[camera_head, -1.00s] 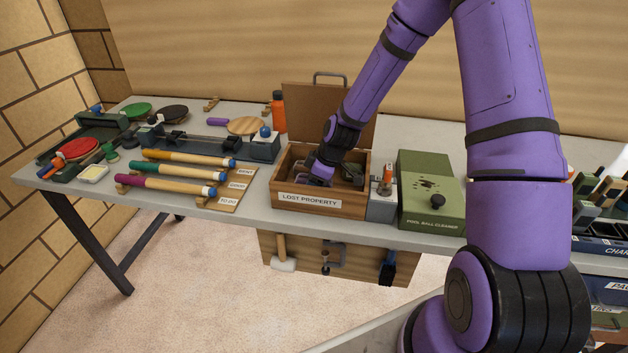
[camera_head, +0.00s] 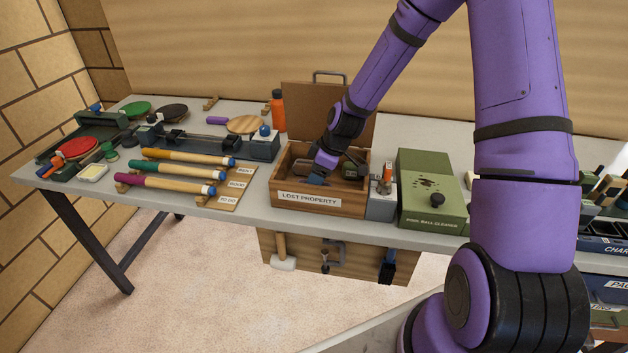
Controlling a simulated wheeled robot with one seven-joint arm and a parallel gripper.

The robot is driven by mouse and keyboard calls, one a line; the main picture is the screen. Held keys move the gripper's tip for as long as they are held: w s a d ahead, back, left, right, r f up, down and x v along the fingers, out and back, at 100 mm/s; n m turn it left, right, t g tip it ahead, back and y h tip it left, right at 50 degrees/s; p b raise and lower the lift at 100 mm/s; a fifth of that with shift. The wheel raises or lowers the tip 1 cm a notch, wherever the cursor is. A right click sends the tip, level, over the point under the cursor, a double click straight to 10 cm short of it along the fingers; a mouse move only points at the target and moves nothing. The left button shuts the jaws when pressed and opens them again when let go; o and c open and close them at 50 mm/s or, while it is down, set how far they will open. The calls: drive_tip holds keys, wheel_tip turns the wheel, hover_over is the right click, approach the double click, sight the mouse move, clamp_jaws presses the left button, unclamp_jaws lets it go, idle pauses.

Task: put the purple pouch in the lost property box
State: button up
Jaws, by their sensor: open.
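The lost property box (camera_head: 318,200) is a wooden box with its lid raised at the back and a white label on its front. It stands on the bench near the middle of the view. My gripper (camera_head: 318,174) is open and reaches down into the left half of the box. Its fingertips are small and partly hidden by the box front. A small blue patch shows beside the fingertips. I cannot make out a separate purple pouch; my own arm is purple too. Dark items lie in the right part of the box.
A green pool ball cleaner (camera_head: 430,190) and a small grey holder (camera_head: 381,206) stand right of the box. An orange bottle (camera_head: 278,112) stands behind it to the left. Several wooden-handled cues (camera_head: 180,185) lie on racks to the left. My arm hides part of the bench on the right.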

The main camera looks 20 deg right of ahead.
drive_tip(key=s+d+r+m+h, duration=0.1)
drive_tip(key=s+r+m, duration=0.1)
drive_tip(key=s+r, duration=0.45)
drive_tip(key=s+r+m+h, duration=0.1)
drive_tip(key=s+r+h, duration=0.15)
drive_tip(key=r, duration=0.75)
drive_tip(key=s+d+r+m, duration=0.1)
drive_tip(key=s+r+m, duration=0.1)
drive_tip(key=s+r, duration=0.5)
drive_tip(key=s+r+m+t, duration=0.2)
drive_tip(key=s+r+m, duration=0.4)
drive_tip(key=s+r, duration=0.4)
drive_tip(key=s, duration=0.4)
drive_tip(key=shift+s+d+r+t, duration=0.15)
drive_tip(key=shift+s+r+t, duration=0.05)
drive_tip(key=shift+s+t, duration=0.2)
